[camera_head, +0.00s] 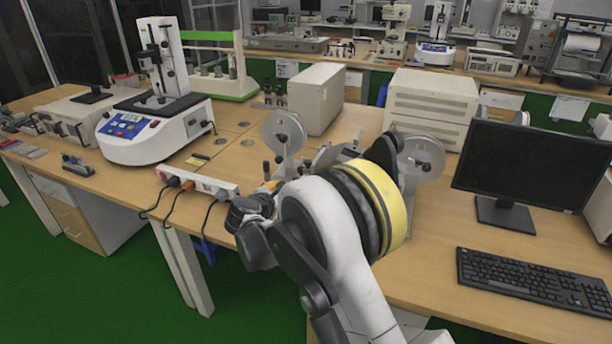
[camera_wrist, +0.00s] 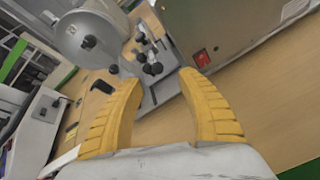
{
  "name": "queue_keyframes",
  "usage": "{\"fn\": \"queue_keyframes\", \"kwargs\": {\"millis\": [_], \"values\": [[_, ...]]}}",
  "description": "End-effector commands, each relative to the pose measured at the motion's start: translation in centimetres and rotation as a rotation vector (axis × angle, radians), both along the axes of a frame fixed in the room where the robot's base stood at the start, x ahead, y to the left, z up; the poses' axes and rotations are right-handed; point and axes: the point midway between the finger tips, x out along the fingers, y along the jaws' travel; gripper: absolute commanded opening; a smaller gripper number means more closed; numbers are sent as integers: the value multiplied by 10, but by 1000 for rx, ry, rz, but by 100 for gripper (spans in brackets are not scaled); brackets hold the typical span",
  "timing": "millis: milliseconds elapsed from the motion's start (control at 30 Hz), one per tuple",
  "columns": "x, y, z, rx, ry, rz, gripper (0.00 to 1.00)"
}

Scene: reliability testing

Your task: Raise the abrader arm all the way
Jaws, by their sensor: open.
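The machine with two grey reel discs, which looks like the abrader, stands on the wooden bench in the head view; its left disc (camera_head: 284,133) and right disc (camera_head: 420,157) show. My forearm covers much of its middle. In the wrist view one disc (camera_wrist: 88,40) is at the upper left, beside a small metal mechanism with black knobs (camera_wrist: 152,68). I cannot tell for sure which part is the abrader arm or how high it is. My gripper (camera_wrist: 161,80) is open, its yellow fingers apart and empty, pointing toward the mechanism. The head view mostly hides it.
A beige housing (camera_wrist: 225,25) with a red switch (camera_wrist: 202,58) is close on the right. A power strip (camera_head: 197,182) with cables lies at the bench's front edge. A monitor (camera_head: 531,165) and keyboard (camera_head: 535,281) stand right; a white tester (camera_head: 150,135) stands left.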

Motion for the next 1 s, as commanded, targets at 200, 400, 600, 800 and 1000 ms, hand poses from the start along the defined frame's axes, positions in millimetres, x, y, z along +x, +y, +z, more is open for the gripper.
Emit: {"fn": "queue_keyframes", "kwargs": {"millis": [200,400,600,800,1000], "values": [[9,10,-15,-61,-4,29,45],[40,-3,-30,-58,-3,26,45],[73,-15,-44,-57,-3,26,45],[93,-22,-50,-56,-4,27,45],[97,-23,-50,-56,-3,29,45]]}}
